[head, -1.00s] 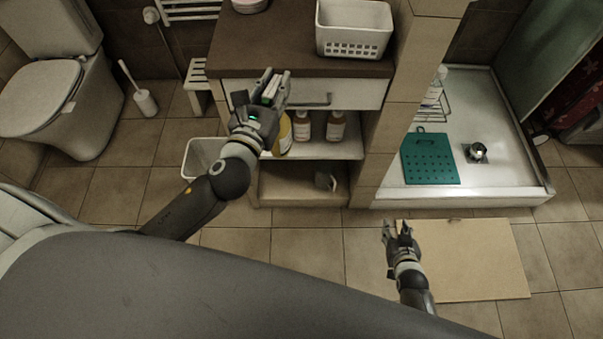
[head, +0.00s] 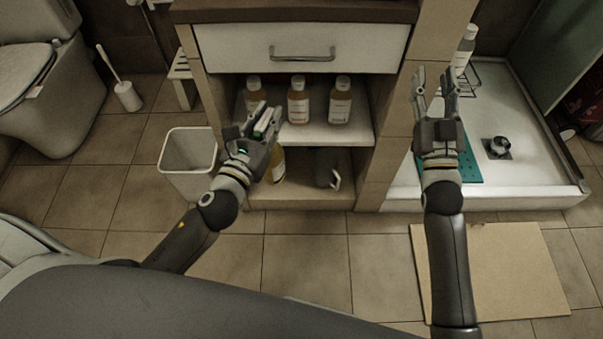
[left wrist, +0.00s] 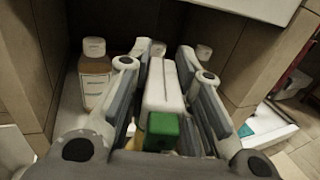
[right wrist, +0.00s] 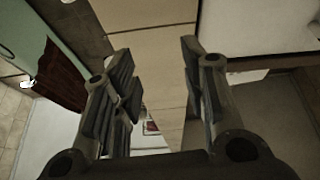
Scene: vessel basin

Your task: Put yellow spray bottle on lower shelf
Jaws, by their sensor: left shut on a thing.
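The yellow spray bottle (head: 278,165) is held upright by my left gripper (head: 262,125), in front of the open cabinet. Its yellow body shows below my fingers, in front of the lower shelf (head: 300,196). Its white head with a green part (left wrist: 163,128) sits between the fingers in the left wrist view. I cannot tell whether its base touches the shelf. My right gripper (head: 436,85) is open and empty, raised near the cabinet's right side post; its spread fingers also show in the right wrist view (right wrist: 160,85).
A dark grey container (head: 328,168) stands on the lower shelf's right. Several bottles, including an amber one (head: 298,103), stand on the upper shelf (head: 318,136). A white bin (head: 188,160) stands left of the cabinet. A shower tray (head: 535,190) lies at right, a beige mat (head: 500,280) on the floor.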

